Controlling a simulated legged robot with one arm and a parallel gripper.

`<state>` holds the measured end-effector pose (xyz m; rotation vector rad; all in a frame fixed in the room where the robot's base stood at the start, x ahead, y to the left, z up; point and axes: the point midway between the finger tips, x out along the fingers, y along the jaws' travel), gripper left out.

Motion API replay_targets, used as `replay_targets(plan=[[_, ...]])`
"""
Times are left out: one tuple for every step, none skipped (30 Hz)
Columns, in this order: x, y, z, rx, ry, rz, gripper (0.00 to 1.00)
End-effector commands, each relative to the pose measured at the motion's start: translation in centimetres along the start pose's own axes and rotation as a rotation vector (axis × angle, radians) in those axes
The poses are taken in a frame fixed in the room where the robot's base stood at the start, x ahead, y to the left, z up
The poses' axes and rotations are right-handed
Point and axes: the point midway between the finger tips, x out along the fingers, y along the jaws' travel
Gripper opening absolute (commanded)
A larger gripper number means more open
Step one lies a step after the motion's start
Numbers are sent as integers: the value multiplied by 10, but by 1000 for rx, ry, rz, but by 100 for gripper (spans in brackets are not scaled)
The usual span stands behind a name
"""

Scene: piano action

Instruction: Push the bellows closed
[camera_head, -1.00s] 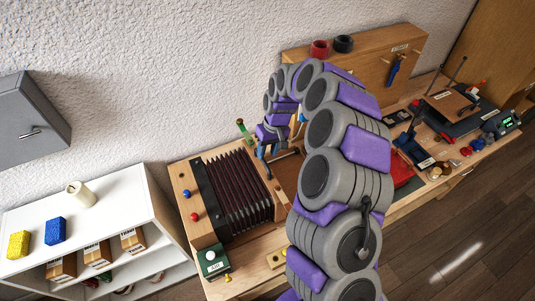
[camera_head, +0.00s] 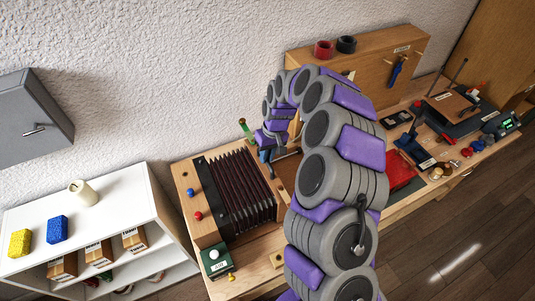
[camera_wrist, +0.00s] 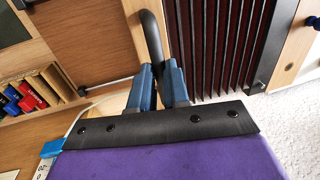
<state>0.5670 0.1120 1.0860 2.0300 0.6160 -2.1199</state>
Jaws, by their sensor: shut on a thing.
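The bellows (camera_head: 238,190) have dark red-brown pleats and stand spread out on the wooden bench, between a black-edged wooden end board on the left and my gripper's side on the right. They also show in the wrist view (camera_wrist: 225,45), at the top right. My gripper (camera_head: 268,155) is at their right end; in the wrist view its two blue fingers (camera_wrist: 160,85) are shut on a black curved handle (camera_wrist: 152,35). The handle stands at the pleats' near side in that view. Its lower end is hidden between the fingers.
A green box (camera_head: 216,262) with a white knob sits in front of the bellows. A white shelf (camera_head: 130,205) with sponges stands to the left. A wooden cabinet (camera_head: 375,65) stands behind my arm. Small coloured items (camera_wrist: 30,95) lie at the left in the wrist view.

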Motion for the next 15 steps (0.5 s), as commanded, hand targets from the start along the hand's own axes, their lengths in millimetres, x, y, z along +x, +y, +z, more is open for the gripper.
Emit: replay_targets(plan=[[-1, 1, -2, 0, 6, 0, 0], [-1, 2, -2, 0, 6, -1, 0], [-1, 2, -2, 1, 7, -2, 0], [-1, 3, -2, 1, 7, -2, 0], [-1, 3, -2, 1, 7, -2, 0], [-1, 3, -2, 1, 8, -2, 0], [-1, 4, -2, 1, 8, -2, 0], [-1, 4, -2, 1, 9, -3, 0], [-1, 4, -2, 2, 9, -3, 0], [-1, 5, -2, 2, 9, -3, 0], [-1, 5, -2, 2, 9, -3, 0], [-1, 4, -2, 2, 9, -2, 0], [-1, 3, -2, 1, 9, -2, 0], [-1, 1, -3, 0, 9, -1, 0], [0, -3, -3, -2, 9, -1, 0]])
